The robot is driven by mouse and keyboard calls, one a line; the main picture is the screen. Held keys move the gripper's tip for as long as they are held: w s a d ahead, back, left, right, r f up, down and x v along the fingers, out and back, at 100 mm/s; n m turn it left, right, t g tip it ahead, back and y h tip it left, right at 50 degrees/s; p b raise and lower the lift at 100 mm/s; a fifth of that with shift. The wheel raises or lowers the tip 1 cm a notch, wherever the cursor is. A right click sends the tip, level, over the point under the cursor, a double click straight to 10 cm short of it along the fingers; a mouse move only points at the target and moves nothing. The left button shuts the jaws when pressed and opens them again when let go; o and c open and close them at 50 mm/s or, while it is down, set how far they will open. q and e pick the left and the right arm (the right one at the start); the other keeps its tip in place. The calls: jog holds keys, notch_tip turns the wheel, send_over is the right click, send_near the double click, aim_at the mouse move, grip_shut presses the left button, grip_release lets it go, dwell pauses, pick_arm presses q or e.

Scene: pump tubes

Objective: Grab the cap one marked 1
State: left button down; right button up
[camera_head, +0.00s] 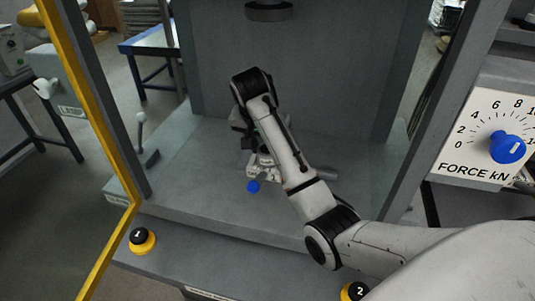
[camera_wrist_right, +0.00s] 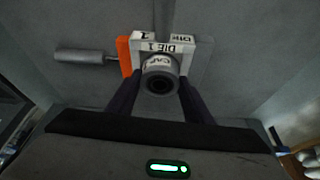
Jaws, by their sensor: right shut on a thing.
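The cap (camera_wrist_right: 160,62) is a small grey round piece with a dark hole and a partly readable "CAP" label in the right wrist view. I cannot read its number. It sits against a pale block marked DIE 1 (camera_wrist_right: 178,42). My right gripper (camera_wrist_right: 158,92) has its dark fingers on either side of the cap and is shut on it. In the head view my right arm reaches into the press frame, and its forearm mostly hides the gripper and the die. My left gripper is not in view.
An orange piece (camera_wrist_right: 124,56) and a grey handle (camera_wrist_right: 85,57) adjoin the die. Frame posts stand on both sides. Button 1 (camera_head: 142,238) and button 2 (camera_head: 355,291) are on the front ledge; a force dial (camera_head: 507,147) is right.

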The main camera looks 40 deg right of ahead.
jog(key=shift+r, duration=0.15)
jog(key=shift+r, duration=0.55)
notch_tip(320, 180, up, 2)
jog(key=shift+w+r, duration=0.1)
jog(key=shift+r, duration=0.05)
jog(key=w+a+b, duration=0.3)
jog(key=w+a, duration=0.8)
jog(key=a, duration=0.2)
jog(key=shift+w+a, duration=0.3)
jog(key=shift+a, duration=0.05)
